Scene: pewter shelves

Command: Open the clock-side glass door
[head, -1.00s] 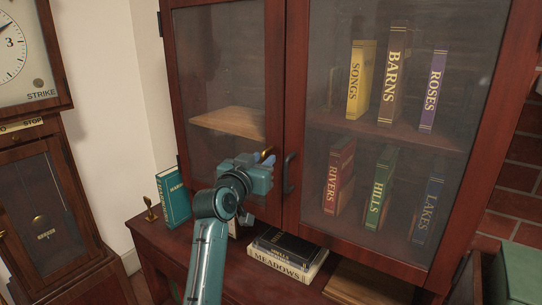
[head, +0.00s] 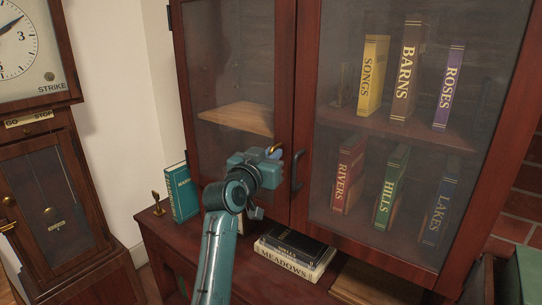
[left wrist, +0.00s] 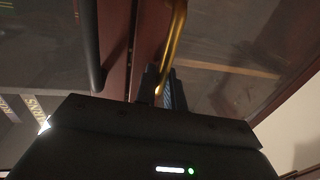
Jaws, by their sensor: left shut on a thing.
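The clock-side glass door (head: 235,65) is the left door of the dark red wooden cabinet. It looks closed, flush beside the right door. My left gripper (head: 272,153) is at this door's right edge, shut on its brass handle (head: 277,147). In the left wrist view, the brass handle (left wrist: 179,35) runs down between the dark fingers (left wrist: 165,88). The gripper hides part of the handle in the head view. My right gripper is not in view.
The right door's dark handle (head: 298,171) is close beside my gripper. Below are stacked books (head: 292,254) on the ledge, with a teal book (head: 180,192) and a small brass figure (head: 157,203) to the left. The tall clock (head: 40,150) stands further left.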

